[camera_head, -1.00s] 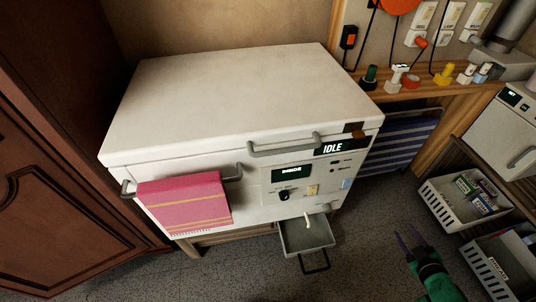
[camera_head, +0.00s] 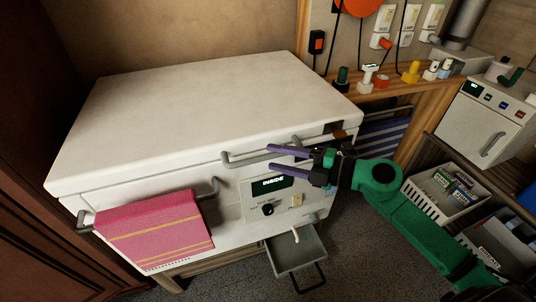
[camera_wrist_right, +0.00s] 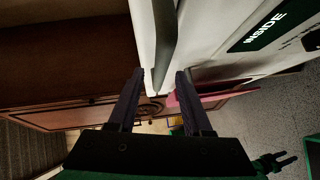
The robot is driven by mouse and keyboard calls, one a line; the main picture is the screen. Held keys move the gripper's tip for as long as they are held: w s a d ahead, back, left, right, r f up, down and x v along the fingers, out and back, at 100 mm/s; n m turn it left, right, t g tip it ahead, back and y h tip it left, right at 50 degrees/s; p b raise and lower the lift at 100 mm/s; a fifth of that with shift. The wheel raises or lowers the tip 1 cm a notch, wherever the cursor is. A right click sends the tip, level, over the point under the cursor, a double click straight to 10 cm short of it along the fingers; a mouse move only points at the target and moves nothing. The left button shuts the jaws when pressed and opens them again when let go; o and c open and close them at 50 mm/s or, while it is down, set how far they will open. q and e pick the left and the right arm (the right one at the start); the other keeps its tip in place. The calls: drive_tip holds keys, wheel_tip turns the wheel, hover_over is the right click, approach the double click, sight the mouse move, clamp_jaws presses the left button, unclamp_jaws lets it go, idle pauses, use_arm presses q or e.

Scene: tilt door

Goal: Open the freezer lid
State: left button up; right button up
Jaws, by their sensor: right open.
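The white freezer lid (camera_head: 200,105) lies flat and closed on the freezer. Its grey bar handle (camera_head: 238,160) runs along the front edge. My right gripper (camera_head: 270,157) is open in front of the handle, with its purple fingers pointing left and hiding part of the bar. In the right wrist view the handle (camera_wrist_right: 165,45) lines up with the gap between the open fingers (camera_wrist_right: 161,75); I cannot tell whether they touch it. A dark claw with a green arm at the lower right of that view seems to be my left gripper (camera_wrist_right: 275,162); its jaws are unclear.
A pink towel (camera_head: 155,230) hangs on a front rail. An open grey drawer (camera_head: 297,252) sticks out below the control panel. White baskets (camera_head: 425,200) stand on the right shelf. Coloured plugs and hanging cords line the back right ledge (camera_head: 385,95).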

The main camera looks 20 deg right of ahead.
drive_tip(key=shift+x, duration=1.5)
clamp_jaws()
drive_tip(key=shift+s, duration=0.1)
